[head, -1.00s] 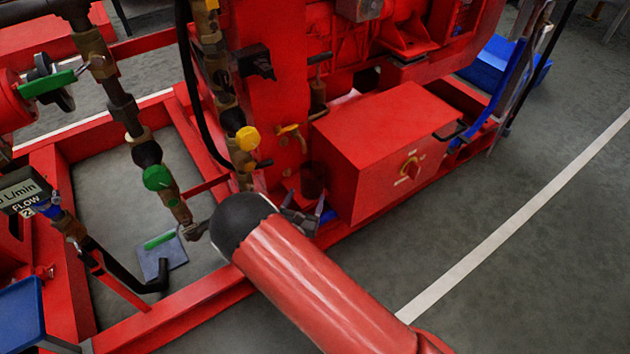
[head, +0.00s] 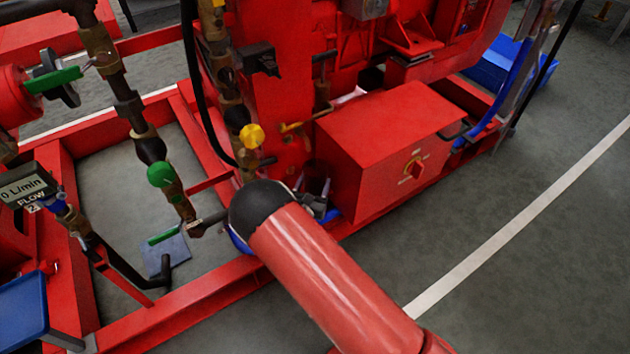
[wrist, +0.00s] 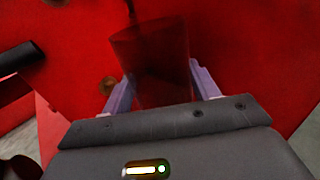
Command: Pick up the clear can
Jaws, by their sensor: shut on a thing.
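The clear can (wrist: 152,48) is a see-through cylinder that looks dark red against the red machine. In the wrist view it stands between the two pale fingers of my gripper (wrist: 162,88), which are shut on its sides. In the head view the can (head: 316,177) shows just left of the red control box, upright and partly hidden by my gripper (head: 316,203). My red forearm and black wrist joint cover much of the gripper there. The can's base is hidden, so I cannot tell whether it touches the surface below.
The red control box (head: 392,150) with a rotary knob is close on the right. Pipes and a yellow-handled valve (head: 251,136) are close on the left. A red frame rail (head: 205,303) runs in front. A blue bin (head: 500,68) lies at the far right. Open floor is at right.

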